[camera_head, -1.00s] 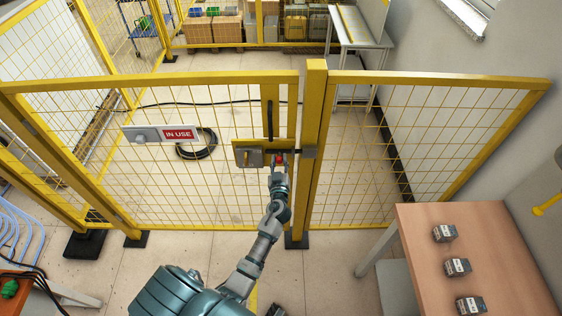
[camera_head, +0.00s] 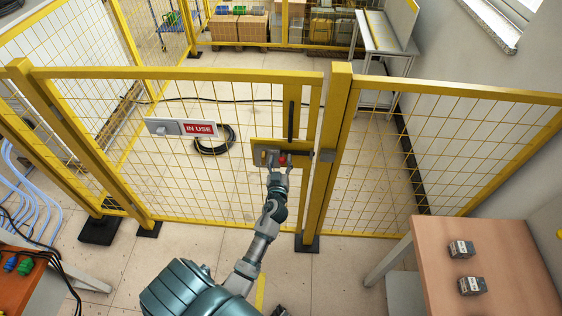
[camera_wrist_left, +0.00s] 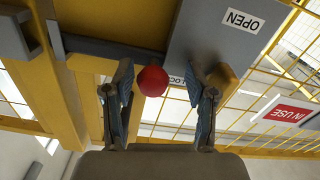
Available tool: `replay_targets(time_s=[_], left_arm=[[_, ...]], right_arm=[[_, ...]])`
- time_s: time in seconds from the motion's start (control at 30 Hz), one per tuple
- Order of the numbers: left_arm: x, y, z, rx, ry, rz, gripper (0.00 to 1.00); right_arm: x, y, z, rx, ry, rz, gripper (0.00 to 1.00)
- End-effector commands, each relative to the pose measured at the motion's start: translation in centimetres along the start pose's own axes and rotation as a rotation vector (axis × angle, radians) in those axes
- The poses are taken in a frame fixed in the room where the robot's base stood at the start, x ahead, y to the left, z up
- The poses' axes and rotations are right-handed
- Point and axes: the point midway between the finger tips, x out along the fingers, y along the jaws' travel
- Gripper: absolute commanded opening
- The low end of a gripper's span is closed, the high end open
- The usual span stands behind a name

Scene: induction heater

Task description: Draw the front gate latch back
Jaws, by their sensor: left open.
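The front gate latch is a grey box (camera_head: 268,154) on a yellow plate, with a red knob (camera_head: 283,160) at its right part. In the left wrist view the red knob (camera_wrist_left: 152,81) stands between the fingers of my left gripper (camera_wrist_left: 166,82), closer to the left finger. The gripper is open, with a gap to the right finger. A grey bar (camera_wrist_left: 100,50) runs left toward the post. In the head view my left gripper (camera_head: 279,176) is just below the knob.
The yellow mesh gate (camera_head: 190,185) is in line with the fixed panel and post (camera_head: 326,150). A white IN USE sign (camera_head: 180,128) hangs on it. A wooden table (camera_head: 440,240) with small grey blocks stands at right. Tiled floor lies before the gate.

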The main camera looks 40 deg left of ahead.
Motion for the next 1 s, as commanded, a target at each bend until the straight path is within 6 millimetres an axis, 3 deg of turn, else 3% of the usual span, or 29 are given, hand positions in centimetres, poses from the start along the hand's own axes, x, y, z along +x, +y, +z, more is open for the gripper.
replay_targets(time_s=[0.17,0.6,0.77,1.0], left_arm=[[-1.5,0.1,0.2,-0.003,-0.002,0.001,0.57],[-10.4,-0.1,0.2,-0.004,-0.003,-0.002,0.57],[-11.7,-0.2,0.1,-0.001,-0.001,-0.002,0.57],[-11.9,-0.2,0.1,0.001,-0.001,-0.001,0.57]], right_arm=[[0.0,0.1,0.0,0.000,0.000,0.001,0.56],[0.0,-0.1,0.0,0.002,0.000,-0.001,0.56],[0.0,-0.1,0.0,0.002,0.000,-0.001,0.56],[0.0,-0.1,0.0,0.002,0.000,-0.001,0.56]])
